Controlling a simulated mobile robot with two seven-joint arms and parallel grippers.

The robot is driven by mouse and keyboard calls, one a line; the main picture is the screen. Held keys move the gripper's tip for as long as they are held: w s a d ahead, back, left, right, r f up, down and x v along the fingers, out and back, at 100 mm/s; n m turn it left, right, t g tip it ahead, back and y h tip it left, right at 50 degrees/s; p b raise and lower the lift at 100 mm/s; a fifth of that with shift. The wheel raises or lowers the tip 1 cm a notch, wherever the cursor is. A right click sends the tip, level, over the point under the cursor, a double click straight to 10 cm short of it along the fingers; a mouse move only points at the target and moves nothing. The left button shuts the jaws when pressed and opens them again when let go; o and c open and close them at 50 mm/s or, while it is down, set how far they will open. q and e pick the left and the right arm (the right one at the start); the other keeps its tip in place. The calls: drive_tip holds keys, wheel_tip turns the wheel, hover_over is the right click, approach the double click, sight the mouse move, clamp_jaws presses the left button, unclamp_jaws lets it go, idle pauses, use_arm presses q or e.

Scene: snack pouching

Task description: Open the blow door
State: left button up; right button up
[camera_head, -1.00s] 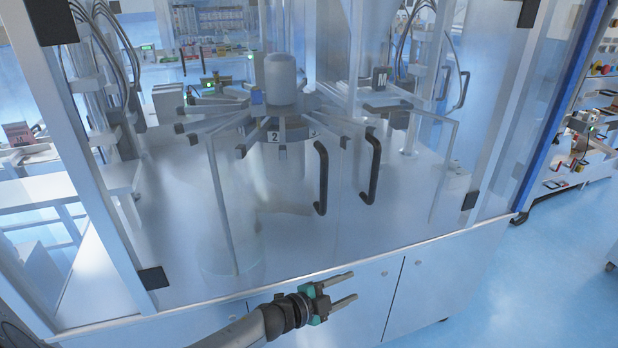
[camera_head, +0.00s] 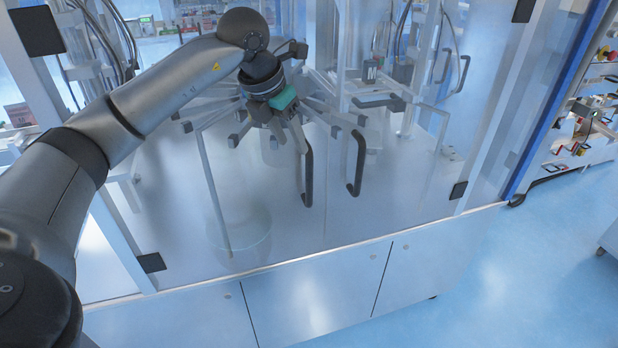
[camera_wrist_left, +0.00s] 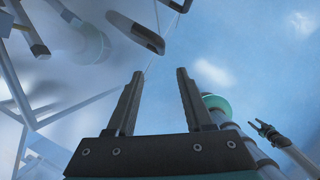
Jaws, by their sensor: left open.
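The machine has clear doors (camera_head: 270,215) with two dark vertical handles, a left handle (camera_head: 308,178) and a right handle (camera_head: 356,165). The handles stand side by side near the middle, and the doors look shut. My left gripper (camera_head: 291,137) is open and empty, raised in front of the glass just left of the upper end of the left handle. In the left wrist view its two fingers (camera_wrist_left: 158,75) are spread with nothing between them. A dark handle (camera_wrist_left: 136,31) shows beyond the fingertips, apart from them. My right gripper is out of view.
Behind the glass is a wheel of radiating arms, partly hidden by my left gripper. White cabinet doors (camera_head: 315,305) lie below the glass. Blue floor (camera_head: 520,290) is clear at the right. A shelf with small parts (camera_head: 580,140) stands at the far right.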

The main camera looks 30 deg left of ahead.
sight(307, 175)
use_arm(q)
drive_tip(key=p+x, duration=0.1)
drive_tip(key=x, duration=1.4)
drive_tip(key=shift+s+d, duration=0.1)
drive_tip(key=shift+d, duration=0.05)
drive_tip(key=shift+c, duration=0.4)
clamp_jaws()
idle(0.4)
